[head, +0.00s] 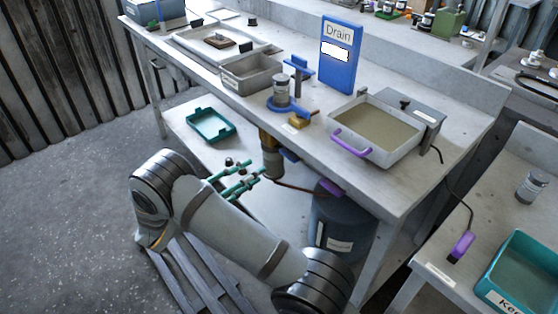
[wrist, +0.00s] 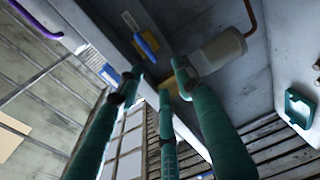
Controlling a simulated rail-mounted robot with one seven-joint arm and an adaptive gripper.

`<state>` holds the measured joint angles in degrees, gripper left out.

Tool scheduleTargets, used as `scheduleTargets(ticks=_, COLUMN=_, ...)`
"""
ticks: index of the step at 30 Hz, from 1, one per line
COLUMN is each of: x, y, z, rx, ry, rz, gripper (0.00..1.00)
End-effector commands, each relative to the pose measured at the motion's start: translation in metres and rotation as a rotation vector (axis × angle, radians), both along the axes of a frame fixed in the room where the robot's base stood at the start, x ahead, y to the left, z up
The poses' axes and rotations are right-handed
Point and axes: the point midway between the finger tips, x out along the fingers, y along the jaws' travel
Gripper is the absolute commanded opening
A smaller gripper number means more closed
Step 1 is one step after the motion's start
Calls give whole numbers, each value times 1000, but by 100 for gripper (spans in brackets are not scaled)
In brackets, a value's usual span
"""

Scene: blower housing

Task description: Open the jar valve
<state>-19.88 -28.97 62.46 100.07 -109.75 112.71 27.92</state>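A clear jar with a grey lid (head: 281,90) stands in a blue ring holder (head: 290,109) on the bench. Below the bench's front edge hang a brass fitting (head: 266,138) and a pale cylinder (head: 271,163). A blue lever (head: 289,155), which looks like the valve handle, sits beside them under the bench; it also shows in the wrist view (wrist: 147,42), next to the pale cylinder (wrist: 222,48). My gripper (head: 246,178) has green fingers, spread apart and empty, just left of and below the fitting. In the wrist view my gripper (wrist: 160,78) points up toward the lever, apparently without touching it.
A dark blue drum (head: 341,225) stands under the bench at right. A teal tray (head: 211,125) lies on the lower shelf. On the bench are a blue Drain sign (head: 339,55), a grey bin (head: 250,74) and a tray with a purple handle (head: 375,128). The floor at left is clear.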

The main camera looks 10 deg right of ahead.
Motion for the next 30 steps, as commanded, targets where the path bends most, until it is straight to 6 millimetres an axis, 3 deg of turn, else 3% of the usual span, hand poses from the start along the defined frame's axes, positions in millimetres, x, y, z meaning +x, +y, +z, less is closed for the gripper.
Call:
scheduleTargets(ticks=5, x=-16, y=-13, z=15, rx=23, ry=-151, rz=-76, gripper=36)
scheduleTargets(ticks=21, x=23, y=-89, z=15, rx=29, ry=-154, rz=-77, gripper=36)
scheduleTargets(ticks=30, x=31, y=-102, z=15, rx=29, ry=-154, rz=-74, gripper=36)
